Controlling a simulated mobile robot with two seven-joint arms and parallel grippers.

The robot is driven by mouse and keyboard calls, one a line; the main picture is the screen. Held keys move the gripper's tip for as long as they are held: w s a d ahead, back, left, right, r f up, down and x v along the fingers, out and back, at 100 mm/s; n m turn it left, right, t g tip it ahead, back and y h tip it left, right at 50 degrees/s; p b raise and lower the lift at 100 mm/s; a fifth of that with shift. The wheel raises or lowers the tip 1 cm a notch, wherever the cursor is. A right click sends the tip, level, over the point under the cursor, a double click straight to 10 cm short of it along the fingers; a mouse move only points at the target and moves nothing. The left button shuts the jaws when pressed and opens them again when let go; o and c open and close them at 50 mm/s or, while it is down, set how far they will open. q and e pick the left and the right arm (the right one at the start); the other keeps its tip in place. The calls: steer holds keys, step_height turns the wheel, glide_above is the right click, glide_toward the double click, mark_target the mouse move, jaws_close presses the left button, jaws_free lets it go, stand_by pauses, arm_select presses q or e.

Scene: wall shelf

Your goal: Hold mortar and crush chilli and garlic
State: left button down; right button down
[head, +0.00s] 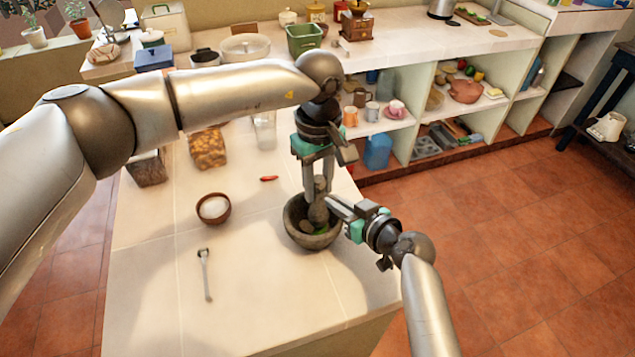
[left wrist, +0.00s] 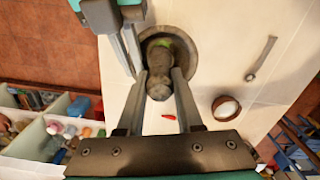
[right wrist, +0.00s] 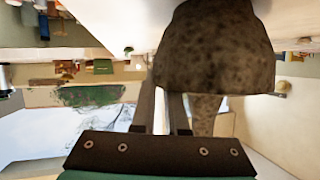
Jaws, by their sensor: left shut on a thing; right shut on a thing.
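The grey stone mortar (head: 300,236) stands on the table, with a bit of green (head: 320,229) inside. It also shows in the left wrist view (left wrist: 189,22) and the right wrist view (right wrist: 215,55). My left gripper (head: 317,190) points down over the mortar, shut on the stone pestle (head: 318,212), whose lower end is in the bowl. The pestle shows between the fingers in the left wrist view (left wrist: 158,88). My right gripper (head: 334,204) is shut on the mortar's right rim. A red chilli (head: 269,178) lies on the table behind the mortar. I cannot make out any garlic.
A brown bowl of white grains (head: 214,208) and a spoon (head: 204,275) lie to the left of the mortar. A glass (head: 264,132) and a patterned brown block (head: 208,148) stand farther back. A shelf counter (head: 420,55) runs behind. The table's front is clear.

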mark_target(318, 197)
arm_select(q)
steer(key=shift+f, duration=0.2)
arm_select(e)
steer(key=shift+s+f, duration=0.15)
steer(key=shift+f, duration=0.15)
arm_select(q)
steer(key=shift+f, duration=1.05)
steer(key=shift+s+f, duration=0.15)
steer(key=shift+f, duration=0.15)
steer(key=shift+r, duration=0.1)
steer(key=shift+r, duration=1.55)
steer(key=shift+w+r, duration=0.1)
steer(key=shift+w, duration=0.1)
